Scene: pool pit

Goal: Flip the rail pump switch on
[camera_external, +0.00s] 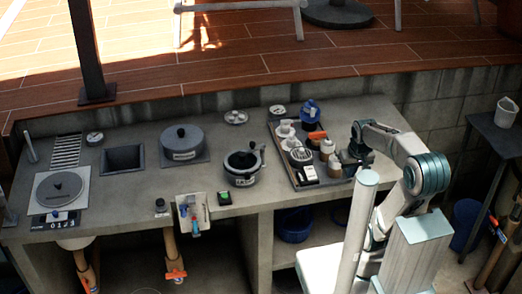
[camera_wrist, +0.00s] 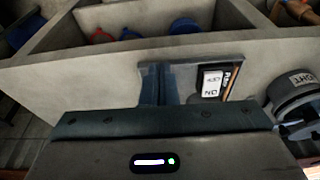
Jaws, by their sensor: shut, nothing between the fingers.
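The rail pump switch (camera_wrist: 212,82) is a white rocker with OFF and ON lettering, on a dark surface in the wrist view. A printed label, partly legible, runs along its right side. I cannot tell which way the rocker is tipped. In the external view the switch appears as a small black-and-white block (camera_external: 308,172) at the tray's front edge. My gripper (camera_wrist: 166,75) is shut and empty, its dark fingers just left of the switch in the wrist view. In the external view my gripper (camera_external: 345,158) is right of it; contact cannot be told.
The dark tray (camera_external: 281,160) also holds cups, brown-topped jars (camera_external: 327,148) and a blue item (camera_external: 309,110). A labelled pot (camera_external: 242,168) stands left of it and shows at right in the wrist view (camera_wrist: 294,92). Blue tubs (camera_external: 294,226) sit below.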

